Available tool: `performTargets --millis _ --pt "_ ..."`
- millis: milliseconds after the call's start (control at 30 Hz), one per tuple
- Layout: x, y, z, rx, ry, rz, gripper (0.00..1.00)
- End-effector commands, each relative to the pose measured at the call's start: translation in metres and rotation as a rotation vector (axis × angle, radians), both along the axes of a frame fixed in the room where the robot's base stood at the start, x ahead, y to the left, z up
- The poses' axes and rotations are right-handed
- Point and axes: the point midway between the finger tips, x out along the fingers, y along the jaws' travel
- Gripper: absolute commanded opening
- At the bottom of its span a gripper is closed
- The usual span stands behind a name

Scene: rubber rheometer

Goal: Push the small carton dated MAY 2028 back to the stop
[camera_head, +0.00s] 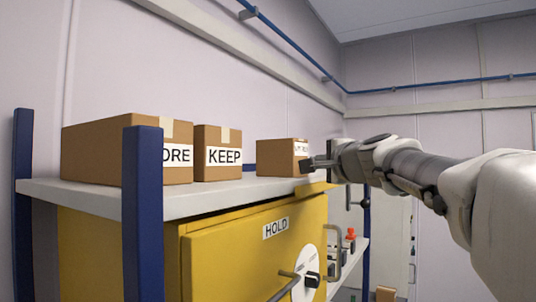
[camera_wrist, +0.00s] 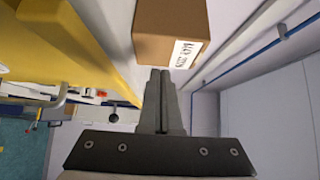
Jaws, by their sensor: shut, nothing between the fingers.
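The small brown carton (camera_head: 280,158) stands upright at the right end of the grey shelf (camera_head: 236,192), with a white label on its front that is partly hidden by my gripper in the head view. In the wrist view the carton (camera_wrist: 168,28) is just past my fingertips, and its label appears to read MAY 2028. My gripper (camera_head: 310,163) is shut and empty, its tips at or very near the carton's label side; I cannot tell whether they touch. It also shows in the wrist view (camera_wrist: 160,75).
A carton labelled KEEP (camera_head: 217,165) and a larger carton (camera_head: 95,150) with a label ending in ORE stand to the left on the shelf. A blue post (camera_head: 143,215) rises in front. A yellow cabinet (camera_head: 220,250) marked HOLD is below. A gap separates KEEP from the small carton.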

Motion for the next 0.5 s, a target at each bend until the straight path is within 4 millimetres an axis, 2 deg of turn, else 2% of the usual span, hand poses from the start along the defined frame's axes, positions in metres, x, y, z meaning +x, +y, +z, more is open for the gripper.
performTargets --millis 167,500 --pt "0.0075 0.0120 0.0008 -0.001 0.000 0.001 0.00" --pt "0.0086 0.0136 -0.0003 -0.002 0.000 0.000 0.00"
